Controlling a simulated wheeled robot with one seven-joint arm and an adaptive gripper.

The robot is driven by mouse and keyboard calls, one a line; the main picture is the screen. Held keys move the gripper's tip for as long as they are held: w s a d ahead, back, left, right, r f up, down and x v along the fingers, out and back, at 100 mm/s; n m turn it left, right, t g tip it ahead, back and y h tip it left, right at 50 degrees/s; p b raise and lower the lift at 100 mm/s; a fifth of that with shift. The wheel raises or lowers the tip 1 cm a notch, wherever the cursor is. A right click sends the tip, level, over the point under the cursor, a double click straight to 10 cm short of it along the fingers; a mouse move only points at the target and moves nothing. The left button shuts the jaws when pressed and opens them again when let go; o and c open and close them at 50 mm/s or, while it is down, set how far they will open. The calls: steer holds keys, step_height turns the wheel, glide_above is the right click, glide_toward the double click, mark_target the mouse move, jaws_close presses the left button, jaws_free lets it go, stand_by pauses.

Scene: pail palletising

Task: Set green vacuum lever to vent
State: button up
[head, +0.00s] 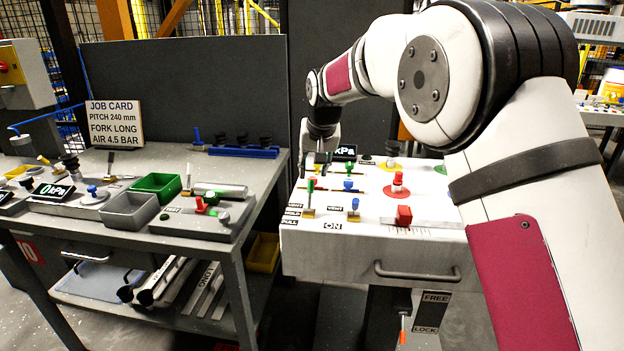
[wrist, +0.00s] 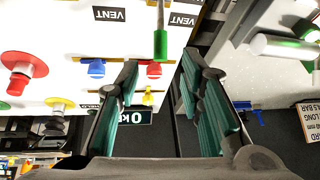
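The green lever (head: 311,186) stands on a brass base near the left edge of the white console (head: 440,250). VENT, HOLD and PULL labels lie at its left; I cannot tell which one it is set to. In the wrist view the green lever (wrist: 160,44) points toward my gripper (wrist: 160,66), beside a VENT label (wrist: 185,19). My gripper is open, its teal-padded fingers apart and empty. The green handle's end lies just ahead of the fingertips, roughly centred between them. In the head view my gripper (head: 319,160) hangs over the console's back left, behind the lever.
A blue lever (head: 355,204) stands right of the green one. Smaller red and blue levers (wrist: 96,68) sit near my fingers, with a kPa display (wrist: 137,117). Red knobs (head: 397,185) stand further right. A grey bench (head: 130,235) with bins is at left, across a gap.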

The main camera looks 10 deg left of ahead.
steer(key=v, duration=0.4)
steer(key=shift+s+r, duration=0.1)
steer(key=shift+r, duration=0.1)
steer(key=s+d+r+p, duration=0.2)
steer(key=s+d+r, duration=0.2)
steer(key=s+d, duration=0.3)
steer(key=s+d+r+h+p, duration=0.1)
steer(key=s+d+r, duration=0.4)
steer(key=s, duration=0.4)
steer(key=s+d+r+p, duration=0.2)
steer(key=s+d+r, duration=0.2)
steer(key=s+d, duration=0.3)
steer(key=s+d+f+p, duration=0.2)
steer(key=s+d, duration=0.1)
steer(key=s, duration=1)
steer(key=s+d+f+m+p, duration=0.1)
steer(key=s+d, duration=0.3)
steer(key=s, duration=0.9)
steer(key=shift+s+f+g+h+p, duration=0.25)
steer(key=shift+f+g+h+p, duration=0.2)
steer(key=shift+f, duration=0.1)
